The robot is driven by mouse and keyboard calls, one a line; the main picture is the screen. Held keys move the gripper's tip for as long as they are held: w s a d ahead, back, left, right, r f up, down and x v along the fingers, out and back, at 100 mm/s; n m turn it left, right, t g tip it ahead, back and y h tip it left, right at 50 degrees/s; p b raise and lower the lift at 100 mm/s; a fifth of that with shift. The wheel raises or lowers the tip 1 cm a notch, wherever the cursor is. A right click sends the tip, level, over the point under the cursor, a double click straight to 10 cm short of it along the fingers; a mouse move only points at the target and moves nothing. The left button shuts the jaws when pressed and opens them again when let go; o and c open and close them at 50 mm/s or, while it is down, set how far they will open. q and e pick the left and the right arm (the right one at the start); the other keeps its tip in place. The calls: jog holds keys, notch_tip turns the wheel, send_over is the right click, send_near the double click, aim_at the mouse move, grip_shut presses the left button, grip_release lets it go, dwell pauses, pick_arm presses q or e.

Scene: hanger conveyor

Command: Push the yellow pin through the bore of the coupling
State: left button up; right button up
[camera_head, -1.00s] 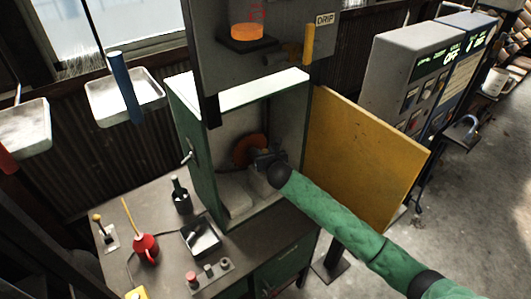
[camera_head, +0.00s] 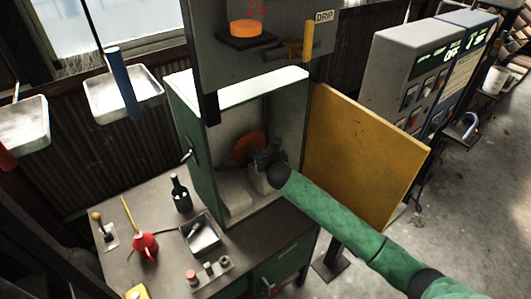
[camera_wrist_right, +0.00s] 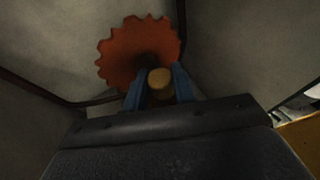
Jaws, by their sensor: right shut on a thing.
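My right gripper (camera_head: 264,163) reaches into the open green cabinet (camera_head: 196,150). In the right wrist view its two blue fingers (camera_wrist_right: 160,88) are shut on the yellow pin (camera_wrist_right: 160,82), whose rounded end faces the camera. An orange-red toothed wheel (camera_wrist_right: 138,50) lies just beyond the pin, with a dark hub behind the pin's upper edge. The wheel also shows in the head view (camera_head: 248,147), left of the gripper. The coupling's bore cannot be made out, and how far the pin is in it cannot be told. My left gripper is not in view.
A yellow door panel (camera_head: 362,155) stands open right of the cabinet. Cabinet walls closely surround the gripper.

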jog(key=shift+f, duration=0.45)
jog(key=o, duration=0.8)
jog(key=shift+c, duration=0.2)
jog(key=shift+f, duration=0.1)
jog(key=o, duration=0.6)
jog(key=shift+c, duration=0.2)
jog(key=shift+b, duration=0.3)
